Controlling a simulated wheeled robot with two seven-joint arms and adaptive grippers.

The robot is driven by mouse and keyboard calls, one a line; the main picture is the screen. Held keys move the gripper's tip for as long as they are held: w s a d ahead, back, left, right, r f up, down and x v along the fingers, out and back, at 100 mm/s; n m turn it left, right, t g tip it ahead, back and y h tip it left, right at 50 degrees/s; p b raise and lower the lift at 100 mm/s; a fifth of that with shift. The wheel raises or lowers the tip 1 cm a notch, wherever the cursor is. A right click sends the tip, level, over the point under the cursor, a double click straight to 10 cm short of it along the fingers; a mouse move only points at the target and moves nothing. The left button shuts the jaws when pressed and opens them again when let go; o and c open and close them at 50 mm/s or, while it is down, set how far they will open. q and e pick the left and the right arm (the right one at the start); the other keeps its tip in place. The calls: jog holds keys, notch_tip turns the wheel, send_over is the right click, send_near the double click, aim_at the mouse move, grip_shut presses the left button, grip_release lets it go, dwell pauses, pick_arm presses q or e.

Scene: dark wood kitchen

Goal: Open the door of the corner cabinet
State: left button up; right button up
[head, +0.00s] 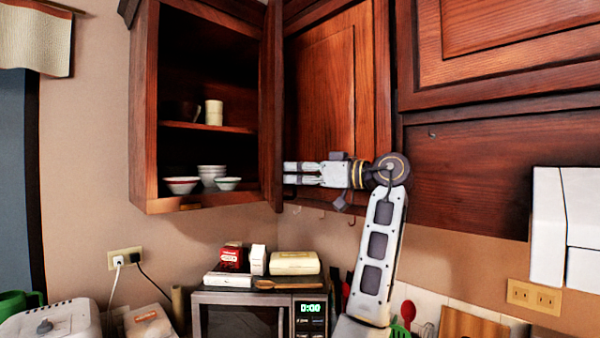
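The cabinet at the left (151,110) stands open and shows its shelves. Its dark wood door (272,90) is swung out and seen almost edge-on. Right of it is a closed wooden cabinet door (325,85) with a raised panel.
Bowls (211,172) and a cream cup (214,112) stand in the open cabinet. Below, a microwave (307,318) carries a red box (232,257) and a cream container (295,263). More closed cabinets (500,40) hang at the right.

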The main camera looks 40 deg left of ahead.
pick_arm(q)
jog(key=shift+w+a+f, duration=0.1)
jog(key=shift+w+f, duration=0.05)
jog(key=shift+f, duration=0.05)
jog(key=w+d, duration=0.2)
jog(key=d, duration=1)
jog(key=shift+r, duration=0.2)
dwell(0.4)
